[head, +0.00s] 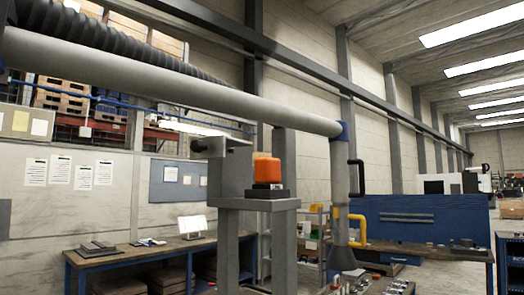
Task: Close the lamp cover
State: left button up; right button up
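I cannot make out for certain which part is the lamp cover or whether it is open. A long grey tubular arm (180,88) crosses from the upper left to a blue joint (345,131). A vertical grey tube (340,190) hangs from that joint and ends in a flared foot (343,258). A black handle (358,176) and a yellow handle (360,230) stick out to its right. An orange block (267,170) sits on a dark base on a grey stand (236,185) at the centre. Neither of my grippers shows in the head view.
A workbench (140,258) with a small white stand (193,226) is at the left. A blue cabinet (410,217) stands behind a brown worktop (425,251) at the right. Small metal items (380,286) lie at the bottom edge. A ribbed dark hose (110,35) runs above the tube.

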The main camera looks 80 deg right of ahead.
aim_at(213, 146)
jog(key=z, duration=2.15)
jog(key=i+j+z, duration=0.15)
jog(key=i+z, duration=0.2)
jog(key=i+j+z, duration=0.3)
jog(key=k+l, duration=0.05)
